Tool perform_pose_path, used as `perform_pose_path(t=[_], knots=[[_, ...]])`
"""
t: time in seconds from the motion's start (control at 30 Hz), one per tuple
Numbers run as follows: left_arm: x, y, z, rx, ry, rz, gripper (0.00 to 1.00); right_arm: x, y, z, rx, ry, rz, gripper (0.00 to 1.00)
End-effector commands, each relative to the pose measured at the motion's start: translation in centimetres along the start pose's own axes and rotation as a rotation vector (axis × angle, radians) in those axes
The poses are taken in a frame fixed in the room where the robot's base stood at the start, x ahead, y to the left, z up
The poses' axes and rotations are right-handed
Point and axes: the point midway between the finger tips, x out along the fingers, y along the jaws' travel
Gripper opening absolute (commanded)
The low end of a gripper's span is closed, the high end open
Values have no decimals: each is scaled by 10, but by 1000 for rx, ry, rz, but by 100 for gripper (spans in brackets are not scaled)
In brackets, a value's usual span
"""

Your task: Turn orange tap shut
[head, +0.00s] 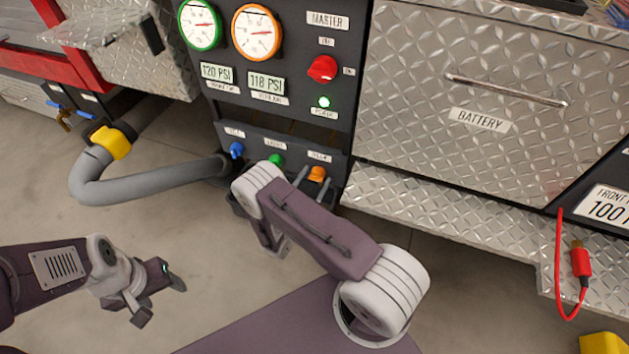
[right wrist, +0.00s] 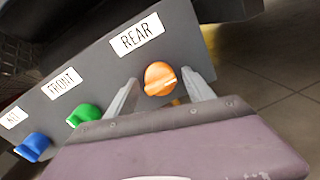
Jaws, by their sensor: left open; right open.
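The orange tap (head: 317,174) is on the lower dark panel in the head view, rightmost of three taps. In the right wrist view the orange tap (right wrist: 160,78) shows as a rounded knob below the REAR label (right wrist: 137,35). My right gripper (head: 312,183) is open, with one finger on either side of the tap. In the wrist view gaps show between the knob and both fingers of the right gripper (right wrist: 160,84), so I see no contact. My left gripper (head: 161,301) is open and empty, low over the floor at the left.
A green tap (right wrist: 84,115) and a blue tap (right wrist: 34,147) sit left of the orange one. Gauges and a red master knob (head: 322,69) are above. A grey hose (head: 150,184) runs from the panel's left. A diamond-plate step (head: 450,215) juts out at right.

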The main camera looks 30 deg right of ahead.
Motion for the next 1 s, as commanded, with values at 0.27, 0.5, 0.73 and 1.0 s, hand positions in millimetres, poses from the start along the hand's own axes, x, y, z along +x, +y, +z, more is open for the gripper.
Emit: perform_pose_path(t=[0.27, 0.5, 0.73, 1.0], knots=[[0, 0, 0, 0, 0, 0, 60, 0, 0, 0, 1, 0, 1, 9], [-1, 0, 0, 0, 0, 0, 60, -1, 1, 0, -13, -1, 3, 3], [-6, 0, -1, 0, 0, 0, 60, -1, 2, 1, -114, -6, 6, 3], [-15, 0, -2, 0, 0, 0, 60, -1, 2, 0, -346, -21, 12, 3]])
